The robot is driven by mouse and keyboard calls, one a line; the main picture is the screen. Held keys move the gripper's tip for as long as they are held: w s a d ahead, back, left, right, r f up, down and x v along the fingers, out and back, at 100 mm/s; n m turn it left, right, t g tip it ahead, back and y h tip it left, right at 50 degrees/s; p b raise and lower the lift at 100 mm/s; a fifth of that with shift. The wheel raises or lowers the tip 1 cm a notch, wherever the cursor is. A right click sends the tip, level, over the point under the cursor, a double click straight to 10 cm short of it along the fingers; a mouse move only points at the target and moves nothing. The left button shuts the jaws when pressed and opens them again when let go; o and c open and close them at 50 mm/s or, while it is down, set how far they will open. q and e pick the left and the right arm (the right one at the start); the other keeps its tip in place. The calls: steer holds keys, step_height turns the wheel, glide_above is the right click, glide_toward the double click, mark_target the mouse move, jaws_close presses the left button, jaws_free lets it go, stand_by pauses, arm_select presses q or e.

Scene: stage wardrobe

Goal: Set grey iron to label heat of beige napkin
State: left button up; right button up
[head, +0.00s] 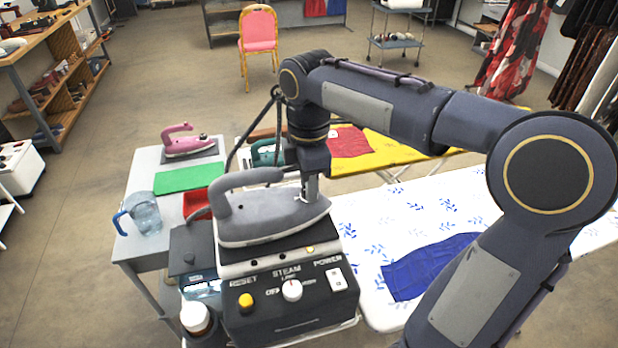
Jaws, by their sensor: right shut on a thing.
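The grey iron (265,222) rests on a dark steam station (290,303), its handle upward. My right gripper (310,192) reaches down from above to the top of the iron, just right of the handle's end. Its fingers are shut on a small part there; the fingers hide that part, and I cannot read any heat setting. The station's front has a yellow reset button (245,302), a white steam knob (292,290) and a white power switch (336,278). I see no beige napkin and no readable label. My left gripper is not in view.
A blue cloth (425,266) lies on a white patterned ironing board (375,215). A yellow board (395,150) with a red cloth (347,141) stands behind. A grey table (143,180) at left holds a pink iron (188,143), a green cloth (190,177) and a jug (143,212).

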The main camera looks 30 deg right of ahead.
steer(key=m+p, duration=0.1)
steer(key=m, duration=0.2)
steer(key=shift+r+m, duration=0.1)
steer(key=shift+m, duration=0.3)
steer(key=m+p, duration=0.1)
steer(key=m, duration=0.3)
steer(key=m+p, duration=0.1)
steer(key=m, duration=0.4)
steer(key=m+p, duration=0.1)
steer(key=m, duration=0.2)
steer(key=shift+m, duration=0.3)
steer(key=m, duration=0.4)
steer(key=shift+p, duration=0.3)
steer(key=m, duration=0.8)
steer(key=shift+m+p, duration=0.3)
steer(key=shift+p, duration=0.1)
steer(key=m, duration=0.4)
